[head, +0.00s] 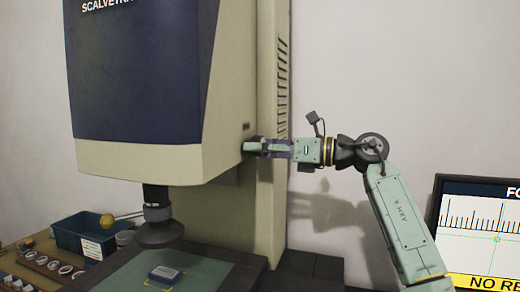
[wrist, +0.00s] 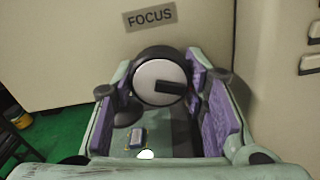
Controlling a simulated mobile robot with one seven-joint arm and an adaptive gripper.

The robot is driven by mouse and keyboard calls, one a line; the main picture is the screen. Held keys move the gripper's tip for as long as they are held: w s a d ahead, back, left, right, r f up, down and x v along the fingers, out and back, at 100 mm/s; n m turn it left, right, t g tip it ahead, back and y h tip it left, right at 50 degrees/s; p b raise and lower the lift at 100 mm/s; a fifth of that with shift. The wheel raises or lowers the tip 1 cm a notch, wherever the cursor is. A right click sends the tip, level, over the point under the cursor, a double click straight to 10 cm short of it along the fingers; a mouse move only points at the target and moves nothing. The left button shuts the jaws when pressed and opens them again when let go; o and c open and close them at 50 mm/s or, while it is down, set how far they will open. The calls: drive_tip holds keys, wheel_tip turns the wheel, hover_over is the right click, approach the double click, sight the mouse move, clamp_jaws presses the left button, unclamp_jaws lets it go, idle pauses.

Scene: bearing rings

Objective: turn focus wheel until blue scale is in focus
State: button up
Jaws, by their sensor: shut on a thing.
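The tall measuring machine (head: 150,70) fills the left. Below its lens (head: 158,215), a small blue block (head: 166,274) lies on the stage (head: 215,275). A blue bin (head: 72,238) and a rack of rings (head: 45,265) stand at the lower left.

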drive_tip(key=shift+n, duration=0.6)
drive_tip(key=o, duration=1.2)
drive_tip(key=shift+d, duration=0.1)
drive_tip(key=v, duration=1.2)
